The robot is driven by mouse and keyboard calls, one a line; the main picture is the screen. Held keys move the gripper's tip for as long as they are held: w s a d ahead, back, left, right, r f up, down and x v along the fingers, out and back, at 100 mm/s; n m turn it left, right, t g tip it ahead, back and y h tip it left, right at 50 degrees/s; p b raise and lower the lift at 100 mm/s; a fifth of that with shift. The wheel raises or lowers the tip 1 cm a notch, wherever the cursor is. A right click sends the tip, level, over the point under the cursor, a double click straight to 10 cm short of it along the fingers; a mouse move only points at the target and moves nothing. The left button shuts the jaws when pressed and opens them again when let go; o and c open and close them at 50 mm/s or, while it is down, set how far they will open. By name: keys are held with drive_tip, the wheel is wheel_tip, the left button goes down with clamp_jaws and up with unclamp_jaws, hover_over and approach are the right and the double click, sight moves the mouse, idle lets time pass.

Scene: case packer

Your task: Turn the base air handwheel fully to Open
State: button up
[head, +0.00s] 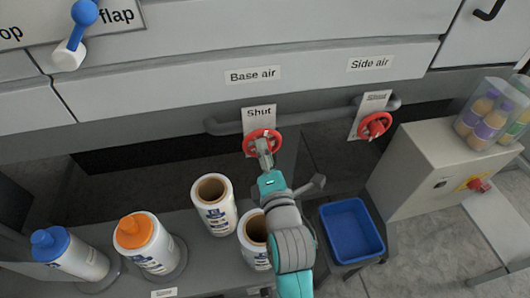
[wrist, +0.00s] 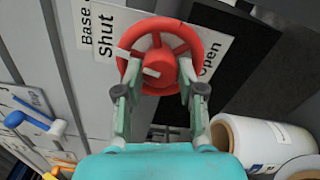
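The base air handwheel (head: 262,142) is a red spoked wheel below the "Base air" label (head: 252,75), on a plate reading "Shut" (head: 259,113). In the wrist view the handwheel (wrist: 160,41) fills the upper middle, with "Shut" at its left and "Open" at its right. A pale pointer (wrist: 138,63) crosses its left side. My gripper (head: 264,150) is right at the wheel. In the wrist view its fingers (wrist: 160,78) are apart, one on each side of the hub, overlapping the lower rim. I cannot tell whether they touch it.
A second red handwheel (head: 374,126) under "Side air" is at the right. Film rolls (head: 214,205) and capped bottles (head: 146,244) stand on the bench below. A blue bin (head: 351,231) is at the lower right, beside a cabinet (head: 425,165).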

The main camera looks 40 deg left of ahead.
drive_tip(key=shift+c, duration=0.9)
drive_tip(key=shift+m, duration=0.3)
drive_tip(key=shift+f+m, duration=0.1)
drive_tip(key=shift+m, duration=16.6)
